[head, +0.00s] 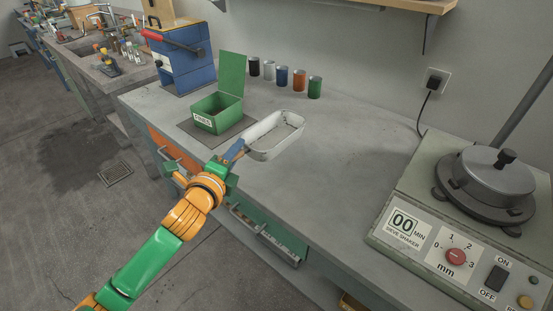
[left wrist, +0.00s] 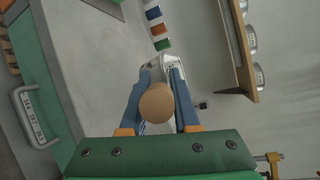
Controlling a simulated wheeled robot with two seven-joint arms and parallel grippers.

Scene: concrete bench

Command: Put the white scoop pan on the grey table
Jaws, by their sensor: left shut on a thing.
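The white scoop pan (head: 283,127) is a shallow, open, rounded tray over the front part of the grey table (head: 330,175). It looks roughly level and empty; I cannot tell whether its underside touches the table. My left gripper (head: 240,149) is at the pan's near left end, shut on its handle. In the left wrist view, the blue fingers (left wrist: 161,78) stand either side of the handle's round tan end (left wrist: 156,103). Only a small pale part of the pan (left wrist: 163,62) shows beyond them. My right gripper is not in view.
A green open-lidded box (head: 213,113) on a dark mat stands left of the pan. Several coloured cups (head: 299,80) line the wall behind, and a blue machine (head: 180,60) stands at the left. A sieve shaker (head: 440,225) fills the right. The table's middle is clear.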

